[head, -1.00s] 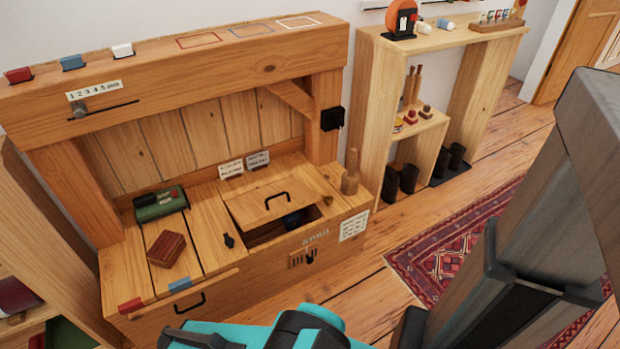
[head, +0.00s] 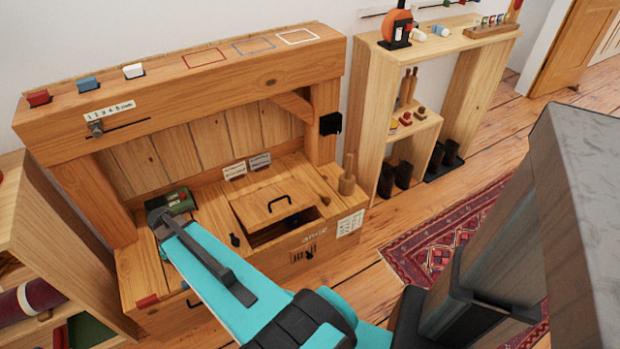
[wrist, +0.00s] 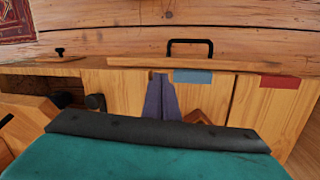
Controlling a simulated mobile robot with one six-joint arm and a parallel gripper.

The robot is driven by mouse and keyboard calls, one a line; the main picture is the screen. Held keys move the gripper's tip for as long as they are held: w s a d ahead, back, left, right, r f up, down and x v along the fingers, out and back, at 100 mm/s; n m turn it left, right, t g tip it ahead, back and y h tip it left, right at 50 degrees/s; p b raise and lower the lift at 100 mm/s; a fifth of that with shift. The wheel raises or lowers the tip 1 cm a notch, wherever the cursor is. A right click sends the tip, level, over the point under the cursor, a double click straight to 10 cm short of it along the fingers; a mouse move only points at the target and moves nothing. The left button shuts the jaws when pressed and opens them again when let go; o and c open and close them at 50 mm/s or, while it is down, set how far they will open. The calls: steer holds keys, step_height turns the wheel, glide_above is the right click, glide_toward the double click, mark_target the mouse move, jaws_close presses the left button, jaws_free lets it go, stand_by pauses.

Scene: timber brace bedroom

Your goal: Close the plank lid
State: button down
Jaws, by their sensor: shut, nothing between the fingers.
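In the wrist view, the dark opening (wrist: 68,98) is at the left. My gripper (wrist: 161,100) is shut and empty, its fingers together over the bench's front left part, apart from the lid. In the head view, my teal arm reaches over the bench's left side and hides the fingertips.
A green box (head: 177,201) is near my arm. In the wrist view, a brown block (wrist: 200,117) lies by the fingers and a front handle (wrist: 190,48) protrudes.

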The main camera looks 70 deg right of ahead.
steer(key=s+d+r+m+p, duration=0.15)
steer(key=d+r+m, duration=0.4)
steer(key=d, duration=0.85)
steer(key=s+d+r+m+p, duration=0.1)
steer(key=s+d+r+m, duration=0.2)
steer(key=s+d+r, duration=0.2)
steer(key=s+d+r+m+g+p, duration=0.1)
steer(key=s+d+r+m, duration=0.3)
steer(key=d, duration=0.8)
steer(key=s+d+r+m+h+p, duration=0.1)
steer(key=s+d+r+m, duration=0.3)
steer(key=s+d+r, duration=0.3)
steer(key=shift+d+r+g, duration=0.3)
steer(key=shift+d+r, duration=0.3)
steer(key=shift+d, duration=0.2)
steer(key=shift+s+f, duration=0.1)
steer(key=shift+f, duration=0.05)
glide_above(310, 197)
steer(key=f, duration=0.7)
steer(key=w+f, duration=0.1)
steer(key=f, duration=0.2)
steer(key=shift+d+f+p, duration=0.3)
steer(key=shift+f, duration=0.05)
steer(key=shift+s+a+f, duration=0.15)
steer(key=shift+s+f, duration=0.1)
steer(key=shift+f, duration=0.25)
steer(key=shift+s+a+f, duration=0.15)
steer(key=shift+s+f, duration=0.05)
steer(key=shift+f, duration=0.3)
